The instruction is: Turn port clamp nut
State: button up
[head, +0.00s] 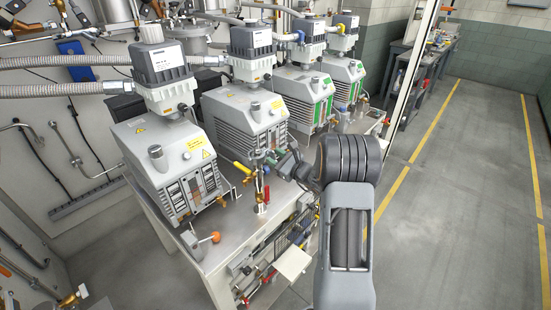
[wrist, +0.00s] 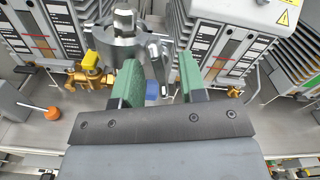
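My gripper (wrist: 158,66) shows two green finger pads in the wrist view, spread apart with a gap between them. A steel port fitting (wrist: 122,45) with a round flange stands just beyond the fingertips. A grey, rod-like part runs down from the fitting into the gap, with a small blue piece (wrist: 152,90) showing low between the pads. I cannot tell which part is the clamp nut or whether either pad touches it. In the head view my gripper (head: 279,162) is small and partly hidden by my arm, close to the fittings at the bench front.
Several grey vacuum pumps (head: 165,150) stand in a row on a steel bench. A brass valve (wrist: 90,76) is left of the fingers. An orange knob (wrist: 52,113) sits near the bench edge. A red-handled valve (head: 266,195) is below my gripper. Open floor (head: 450,210) lies right.

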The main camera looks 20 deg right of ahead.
jog(key=shift+s, duration=0.15)
jog(key=shift+s+d, duration=0.35)
jog(key=shift+s, duration=0.3)
jog(key=v, duration=0.6)
jog(key=shift+b, duration=0.4)
